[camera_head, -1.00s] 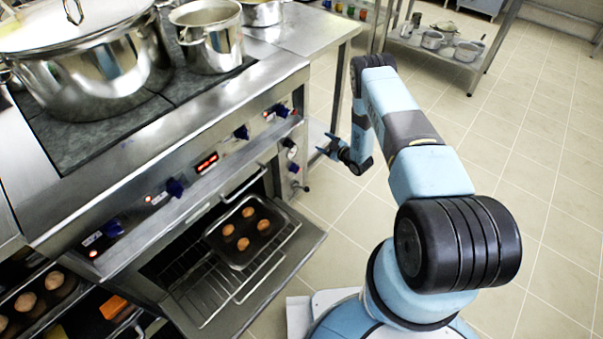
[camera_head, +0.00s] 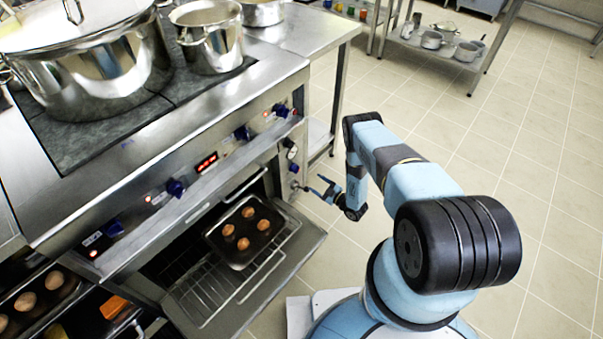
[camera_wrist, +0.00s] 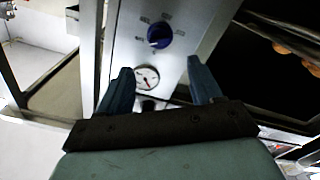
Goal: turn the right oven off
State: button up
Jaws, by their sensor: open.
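The right oven has its door (camera_head: 300,243) folded down open, with a baking tray of buns (camera_head: 240,236) on the rack. Its narrow side panel (camera_head: 292,160), right of the opening, carries small knobs and a gauge. In the wrist view a blue knob (camera_wrist: 159,36) with printed markings shows on this panel. A round white gauge (camera_wrist: 146,77) is below it, and a dark round part (camera_wrist: 148,106) lies lower, partly hidden by my gripper. My gripper (camera_head: 315,184) is open and empty, just right of the panel. In the wrist view its fingers (camera_wrist: 160,70) frame the gauge without visible contact.
A stockpot (camera_head: 95,60) and a smaller pot (camera_head: 208,38) stand on the cooktop. More blue knobs (camera_head: 175,187) and a red display (camera_head: 206,162) line the front. A steel table (camera_head: 305,28) adjoins the stove.

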aim_at(295, 169)
jog(key=x, duration=1.1)
